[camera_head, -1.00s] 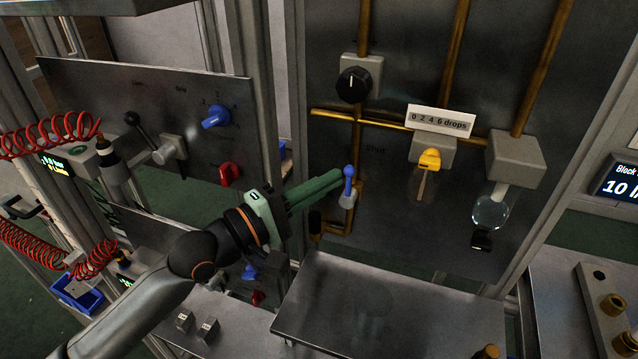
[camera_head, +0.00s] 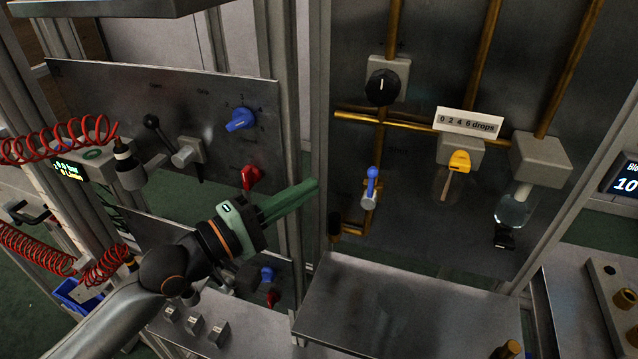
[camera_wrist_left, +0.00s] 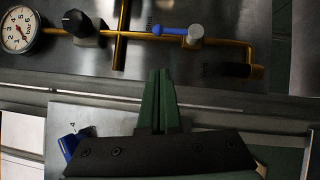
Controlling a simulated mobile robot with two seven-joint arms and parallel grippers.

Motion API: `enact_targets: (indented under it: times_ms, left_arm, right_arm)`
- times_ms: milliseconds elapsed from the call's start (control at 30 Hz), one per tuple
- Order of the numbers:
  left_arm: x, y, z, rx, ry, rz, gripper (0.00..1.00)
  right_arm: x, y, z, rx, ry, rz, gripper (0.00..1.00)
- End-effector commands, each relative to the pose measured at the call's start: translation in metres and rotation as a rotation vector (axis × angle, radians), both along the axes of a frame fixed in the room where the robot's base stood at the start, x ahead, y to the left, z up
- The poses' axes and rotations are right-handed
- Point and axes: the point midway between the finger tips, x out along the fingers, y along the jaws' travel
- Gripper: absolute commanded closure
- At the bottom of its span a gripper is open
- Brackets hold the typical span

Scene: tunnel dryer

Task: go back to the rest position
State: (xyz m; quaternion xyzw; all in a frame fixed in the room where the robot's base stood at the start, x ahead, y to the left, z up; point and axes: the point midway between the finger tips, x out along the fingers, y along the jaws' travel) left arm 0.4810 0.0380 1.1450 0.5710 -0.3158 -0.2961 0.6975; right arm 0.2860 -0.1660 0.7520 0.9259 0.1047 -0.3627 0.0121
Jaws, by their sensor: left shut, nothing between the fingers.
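My left gripper (camera_head: 312,188) has green fingers, which are shut with nothing between them. In the head view it is in front of the upright frame post between the two metal panels, left of the blue-handled valve (camera_head: 371,184) and apart from it. In the left wrist view the closed fingers (camera_wrist_left: 157,75) point toward a brass pipe panel, where the blue lever (camera_wrist_left: 168,29) shows beyond the tips. My right gripper is in neither view.
The left panel carries a blue knob (camera_head: 240,119) and a red knob (camera_head: 251,176). The right panel has a black dial (camera_head: 382,87) and a yellow knob (camera_head: 459,160). A metal shelf (camera_head: 400,300) juts out below. Red coiled hoses (camera_head: 40,250) hang at left.

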Motion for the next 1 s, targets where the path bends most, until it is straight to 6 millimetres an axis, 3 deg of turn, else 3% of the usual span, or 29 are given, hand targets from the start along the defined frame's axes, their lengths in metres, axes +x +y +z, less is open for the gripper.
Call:
enact_targets:
  times_ms: [100,300,667,767,833,967,1000]
  left_arm:
    - [-0.016,0.020,-0.003,0.003,-0.001,0.001,1.00]
    - [-0.032,0.041,-0.002,0.001,-0.001,0.001,1.00]
    - [-0.039,0.050,-0.003,0.008,-0.007,0.007,1.00]
    - [-0.035,0.052,-0.022,0.062,-0.044,0.045,1.00]
    - [-0.030,0.056,-0.047,0.146,-0.094,0.100,1.00]
    - [-0.028,0.069,-0.122,0.412,-0.196,0.221,1.00]
    - [-0.031,0.074,-0.148,0.513,-0.222,0.251,1.00]
  right_arm:
    - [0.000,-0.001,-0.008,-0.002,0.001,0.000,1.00]
    - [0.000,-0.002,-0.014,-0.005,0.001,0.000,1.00]
    - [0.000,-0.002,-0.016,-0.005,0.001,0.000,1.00]
    - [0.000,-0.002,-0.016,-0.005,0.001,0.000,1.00]
    - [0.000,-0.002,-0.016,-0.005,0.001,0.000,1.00]
    - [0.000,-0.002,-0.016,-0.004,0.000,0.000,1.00]
    - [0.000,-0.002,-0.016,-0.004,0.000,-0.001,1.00]
